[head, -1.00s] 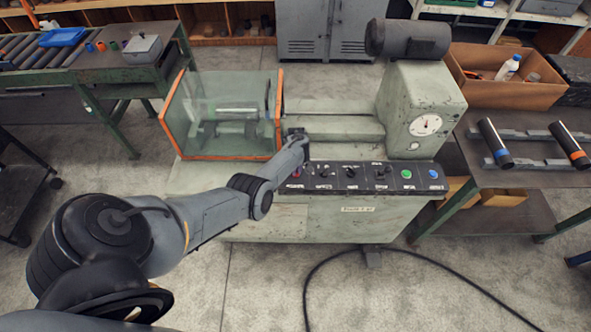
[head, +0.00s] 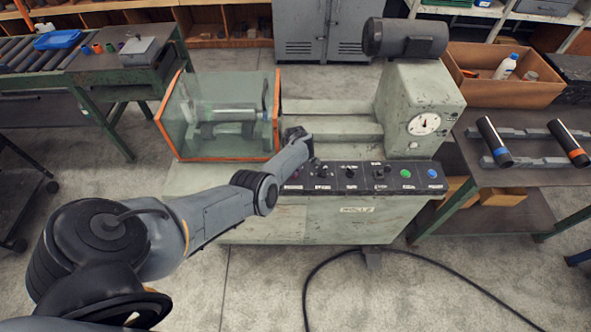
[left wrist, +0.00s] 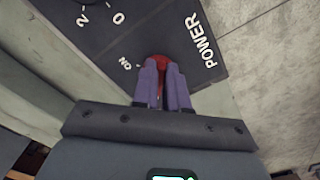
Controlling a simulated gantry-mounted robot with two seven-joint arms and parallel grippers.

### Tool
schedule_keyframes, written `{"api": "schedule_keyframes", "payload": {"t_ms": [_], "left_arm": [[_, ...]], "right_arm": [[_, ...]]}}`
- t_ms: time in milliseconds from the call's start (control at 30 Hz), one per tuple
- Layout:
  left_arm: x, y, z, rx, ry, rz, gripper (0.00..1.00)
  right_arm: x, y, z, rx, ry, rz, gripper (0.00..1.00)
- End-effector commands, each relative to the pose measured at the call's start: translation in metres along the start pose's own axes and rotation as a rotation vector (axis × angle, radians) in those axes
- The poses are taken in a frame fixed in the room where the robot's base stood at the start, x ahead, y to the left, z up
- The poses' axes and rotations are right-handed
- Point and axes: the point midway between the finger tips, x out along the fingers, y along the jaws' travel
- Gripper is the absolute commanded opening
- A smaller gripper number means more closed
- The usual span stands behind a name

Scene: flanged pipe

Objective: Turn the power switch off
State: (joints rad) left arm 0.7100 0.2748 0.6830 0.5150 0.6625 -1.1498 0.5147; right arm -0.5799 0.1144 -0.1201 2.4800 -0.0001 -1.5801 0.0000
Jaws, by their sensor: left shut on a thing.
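The power switch (left wrist: 158,60) is a red knob on the dark control panel (left wrist: 110,35), between the printed words "ON" and "POWER". My left gripper (left wrist: 162,68) has its two purple fingers shut on the red knob. The fingers hide most of the knob, so I cannot tell which way it points. In the head view the control panel (head: 378,187) runs along the front of the pale green machine (head: 330,215), and my left arm reaches to its left end. The fingertips are hard to make out there. My right gripper is in neither view.
A clear guard with an orange frame (head: 160,135) stands just behind my left wrist. Other knobs, a green button (head: 406,174) and a blue button (head: 432,173) are to the right on the panel. A black cable (head: 440,262) lies on the floor.

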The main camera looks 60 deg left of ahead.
Motion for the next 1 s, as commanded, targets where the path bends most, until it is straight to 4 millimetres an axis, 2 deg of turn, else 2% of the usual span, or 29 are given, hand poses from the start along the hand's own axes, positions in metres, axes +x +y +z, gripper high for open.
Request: {"api": "schedule_keyframes", "payload": {"t_ms": [233, 267, 400, 767, 867, 1000], "left_arm": [[0.002, -0.001, 0.000, -0.002, 0.002, -0.001, 0.00], [0.002, -0.001, 0.000, -0.002, 0.002, -0.001, 0.16], [0.001, -0.001, 0.000, -0.001, 0.001, -0.001, 0.37], [-0.003, 0.000, 0.000, 0.000, 0.001, 0.000, 0.38], [-0.012, 0.000, 0.000, 0.000, 0.002, 0.000, 0.38], [-0.034, 0.001, 0.000, 0.000, 0.001, 0.002, 0.38]], "right_arm": [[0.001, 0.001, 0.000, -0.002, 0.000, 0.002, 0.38], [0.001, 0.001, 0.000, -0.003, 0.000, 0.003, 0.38], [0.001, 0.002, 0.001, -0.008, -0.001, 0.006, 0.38], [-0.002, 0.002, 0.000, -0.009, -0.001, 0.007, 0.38], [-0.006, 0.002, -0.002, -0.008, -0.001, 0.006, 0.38], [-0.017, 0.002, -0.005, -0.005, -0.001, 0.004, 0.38]]}}
